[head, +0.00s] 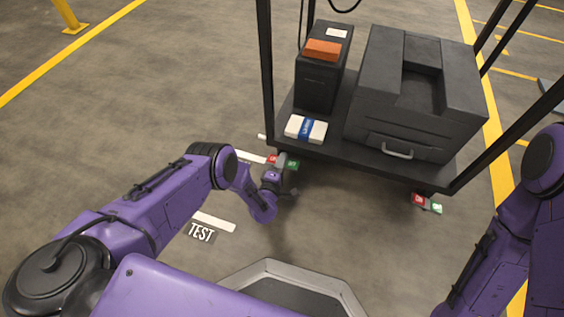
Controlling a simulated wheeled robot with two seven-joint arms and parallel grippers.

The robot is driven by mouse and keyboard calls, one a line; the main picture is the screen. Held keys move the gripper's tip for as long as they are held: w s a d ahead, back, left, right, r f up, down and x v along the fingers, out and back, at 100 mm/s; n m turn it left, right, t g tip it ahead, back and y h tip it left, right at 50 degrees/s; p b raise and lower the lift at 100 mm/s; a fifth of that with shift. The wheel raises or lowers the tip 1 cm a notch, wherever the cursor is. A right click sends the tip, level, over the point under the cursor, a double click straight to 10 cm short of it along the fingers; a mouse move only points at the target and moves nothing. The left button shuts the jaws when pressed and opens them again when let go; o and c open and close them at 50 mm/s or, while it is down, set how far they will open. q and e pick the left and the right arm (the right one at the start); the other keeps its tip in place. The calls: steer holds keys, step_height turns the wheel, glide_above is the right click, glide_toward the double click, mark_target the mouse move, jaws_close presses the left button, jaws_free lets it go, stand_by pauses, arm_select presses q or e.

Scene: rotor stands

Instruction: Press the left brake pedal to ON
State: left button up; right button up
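The left brake pedal (282,161) sits low at the near left corner of the black cart (352,163). It has a red end on the left and a green end on the right. Its tilt is too small to read. My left gripper (288,190) is just below the pedal in the head view, pointing down near the floor. Its fingers are small and dark, so I cannot tell whether they are open or shut, or whether they touch the pedal. My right arm shows at the right edge, but its gripper is out of view.
A second red and green pedal (427,204) is at the cart's near right corner. The cart carries a dark case (415,95), a black box (320,75) and a white pack with a blue band (306,129). Black posts rise from its corners. Open floor lies left.

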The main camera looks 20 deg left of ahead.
arm_select(q)
jaws_close()
steer(key=shift+f+n, duration=0.15)
steer(key=shift+n, duration=0.15)
steer(key=shift+a+n+b, duration=0.1)
steer(key=shift+n+b, duration=0.35)
steer(key=shift+n, duration=0.65)
steer(key=o, duration=0.6)
jaws_free()
steer(key=shift+c, duration=0.2)
arm_select(e)
steer(key=shift+w+d+f+t, duration=0.4)
steer(key=shift+w+d+f, duration=0.25)
steer(key=shift+f, duration=0.2)
arm_select(q)
steer(key=shift+s, duration=0.1)
arm_select(e)
steer(key=shift+a, duration=0.1)
